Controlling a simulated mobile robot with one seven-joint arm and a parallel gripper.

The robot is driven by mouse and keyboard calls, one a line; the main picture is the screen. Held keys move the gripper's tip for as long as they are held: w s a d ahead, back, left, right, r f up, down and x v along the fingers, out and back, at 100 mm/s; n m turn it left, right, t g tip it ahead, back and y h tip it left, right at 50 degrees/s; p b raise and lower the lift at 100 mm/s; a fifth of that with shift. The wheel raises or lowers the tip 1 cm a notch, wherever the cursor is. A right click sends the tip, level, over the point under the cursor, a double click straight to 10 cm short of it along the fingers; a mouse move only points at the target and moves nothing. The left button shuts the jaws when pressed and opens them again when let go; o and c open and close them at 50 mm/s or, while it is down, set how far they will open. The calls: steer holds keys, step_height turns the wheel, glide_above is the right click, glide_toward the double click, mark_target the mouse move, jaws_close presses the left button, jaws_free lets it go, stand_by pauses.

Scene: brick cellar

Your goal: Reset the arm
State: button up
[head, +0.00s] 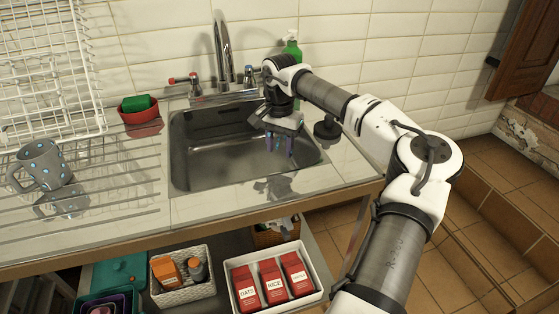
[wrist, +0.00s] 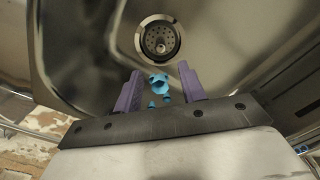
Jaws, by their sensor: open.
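My arm reaches in from the right in the head view and bends over the steel sink (head: 205,170). My gripper (head: 279,143) points down over the right part of the basin, its purple fingers spread. In the wrist view my gripper (wrist: 159,88) shows its two fingers apart. Small turquoise shapes (wrist: 158,84) show between them; I cannot tell what these are or whether they touch the fingers. The sink's round drain (wrist: 159,40) lies beyond the fingertips.
A tap (head: 224,55) and a green bottle (head: 292,47) stand behind the sink. A red bowl (head: 141,117) with a green sponge, a spotted grey mug (head: 42,166) and a white rack (head: 50,75) are left. A white bin (head: 237,264) of red packets sits below the counter.

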steer(key=shift+r, duration=0.5)
